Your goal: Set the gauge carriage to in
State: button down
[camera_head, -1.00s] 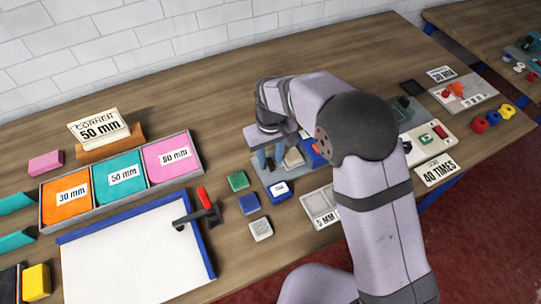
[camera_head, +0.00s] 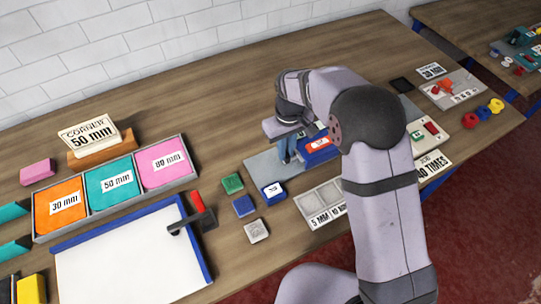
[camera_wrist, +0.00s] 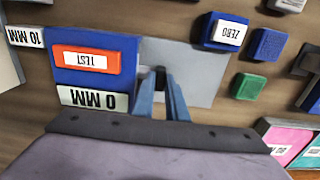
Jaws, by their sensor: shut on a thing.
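The gauge is a grey plate (camera_head: 262,166) with a blue housing (camera_head: 318,148) at its right. In the wrist view the housing (camera_wrist: 68,77) carries an orange TEST button (camera_wrist: 86,59) and a 0 MM display (camera_wrist: 93,100), and the plate (camera_wrist: 200,75) lies beside it. My gripper (camera_head: 288,150) is down over the plate, close to the housing's left side. In the wrist view its blue fingers (camera_wrist: 161,92) are shut on a small dark piece (camera_wrist: 160,78), seemingly the gauge carriage. The fingers hide most of it.
A ZERO button (camera_head: 273,190), a green block (camera_head: 232,183) and a blue block (camera_head: 243,206) stand in front left of the gauge. A sample tray (camera_head: 320,204) is in front. Labelled bins (camera_head: 112,190) and a white board (camera_head: 135,255) lie left. The table behind the gauge is clear.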

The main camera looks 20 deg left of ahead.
jog(key=shift+w+d+r, duration=0.1)
jog(key=shift+w+d, duration=0.1)
jog(key=shift+w, duration=0.15)
jog(key=c, duration=1.8)
grip_release()
jog(key=shift+d, duration=0.1)
jog(key=shift+o, duration=0.2)
jog(key=shift+s, duration=0.15)
